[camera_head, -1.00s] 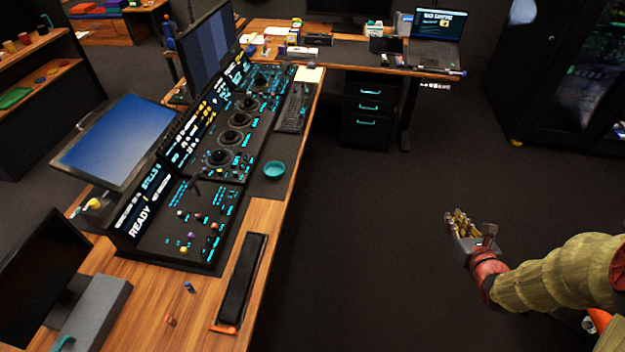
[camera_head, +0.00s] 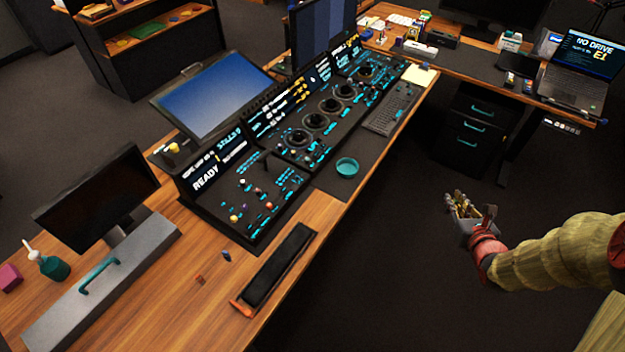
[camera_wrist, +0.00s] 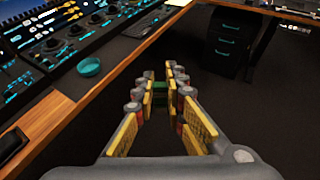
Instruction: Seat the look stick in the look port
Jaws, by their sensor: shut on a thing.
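My gripper (camera_head: 464,208) is held out over the dark floor, to the right of the desk and apart from it. In the wrist view its yellow-padded fingers (camera_wrist: 172,76) are closed around a small dark green piece (camera_wrist: 159,88). Most of that piece is hidden by the fingers, so I cannot tell its full shape. The dark control panel (camera_head: 238,228) on the desk carries several small coloured knobs, a short dark stick (camera_head: 266,166) and dark round trackballs. I cannot tell which opening on it is the look port.
The wooden desk (camera_head: 150,290) has a teal bowl (camera_head: 347,167), a keyboard (camera_head: 389,108), a black wrist rest (camera_head: 279,264) and a grey box with a teal handle (camera_head: 100,285). A drawer cabinet (camera_head: 472,130) stands at the back right. Open floor lies around my gripper.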

